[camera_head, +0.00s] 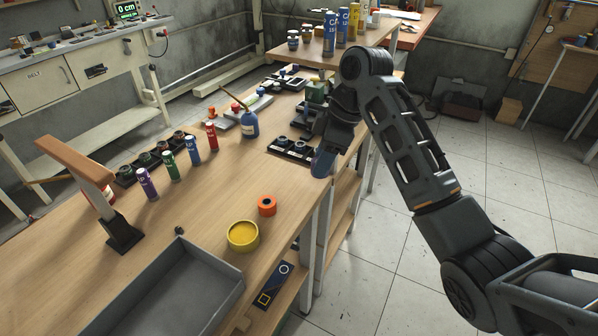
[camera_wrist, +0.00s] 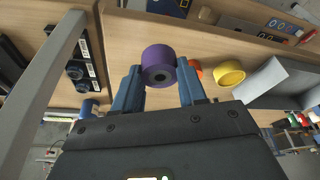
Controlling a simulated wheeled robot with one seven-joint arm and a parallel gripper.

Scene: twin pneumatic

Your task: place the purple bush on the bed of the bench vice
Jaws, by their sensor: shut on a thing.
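The purple bush (camera_wrist: 158,65), a short thick ring with a dark bore, sits between the two blue fingers of my gripper (camera_wrist: 158,78) in the wrist view. The fingers are shut on its sides. In the head view my gripper (camera_head: 323,163) hangs near the right edge of the wooden bench, and I cannot make out the bush there. A green and dark block (camera_head: 316,92) behind my gripper may be the bench vice. My arm hides part of it, and its bed cannot be made out.
Dark trays with fittings (camera_head: 291,150) lie just left of my gripper. A blue bottle (camera_head: 249,124), several coloured cans, an orange ring (camera_head: 267,205), a yellow ring (camera_head: 243,236) and a grey bin (camera_head: 178,292) stand on the bench (camera_head: 215,208). Bare wood lies between them.

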